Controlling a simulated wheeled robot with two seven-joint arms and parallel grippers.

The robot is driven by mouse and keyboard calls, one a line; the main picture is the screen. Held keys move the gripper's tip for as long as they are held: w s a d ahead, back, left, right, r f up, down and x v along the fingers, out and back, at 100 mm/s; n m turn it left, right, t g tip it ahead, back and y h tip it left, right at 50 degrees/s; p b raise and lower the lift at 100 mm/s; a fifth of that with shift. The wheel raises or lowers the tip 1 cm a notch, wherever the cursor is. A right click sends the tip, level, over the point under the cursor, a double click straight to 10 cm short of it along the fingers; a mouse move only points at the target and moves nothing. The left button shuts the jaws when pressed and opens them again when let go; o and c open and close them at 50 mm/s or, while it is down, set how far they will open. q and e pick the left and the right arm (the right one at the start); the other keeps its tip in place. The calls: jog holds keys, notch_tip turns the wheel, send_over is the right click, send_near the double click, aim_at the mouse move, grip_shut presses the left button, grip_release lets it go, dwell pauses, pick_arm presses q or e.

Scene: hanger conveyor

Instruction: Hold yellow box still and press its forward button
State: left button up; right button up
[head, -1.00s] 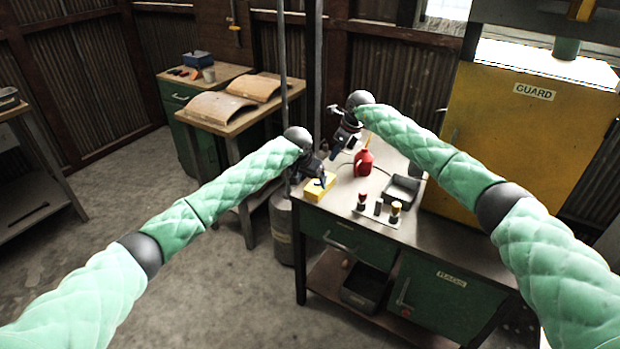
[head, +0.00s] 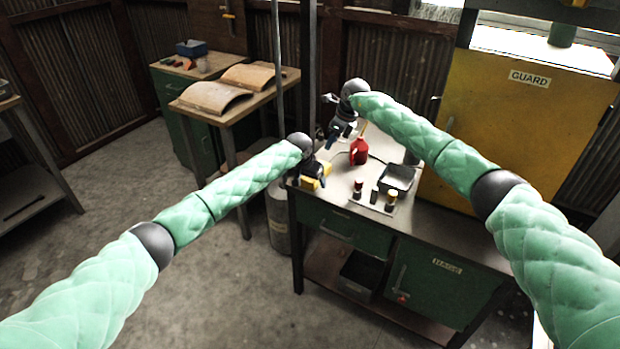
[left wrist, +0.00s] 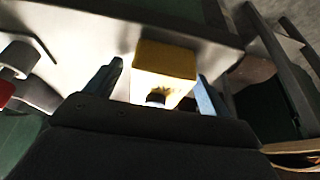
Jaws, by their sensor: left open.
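The yellow box (head: 309,184) sits at the near left corner of the workbench, partly hidden by my left gripper (head: 318,178) in the head view. In the left wrist view the box (left wrist: 165,64) lies between the two blue fingers of my open left gripper (left wrist: 158,92), with a gap visible on the left side. A dark round button (left wrist: 155,97) shows on the box's face towards the gripper. My right gripper (head: 342,132) hangs above the bench's far left part, apart from the box. Its finger opening is too small to judge.
On the workbench (head: 440,222) stand a red can (head: 359,151), a grey tray (head: 397,178) and a small panel with several knobs (head: 374,197). A yellow guard (head: 525,125) rises at the right.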

pick_arm(q)
jog(key=c, duration=1)
jog(key=shift+c, duration=0.8)
pick_arm(e)
jog(key=shift+c, duration=0.8)
grip_shut()
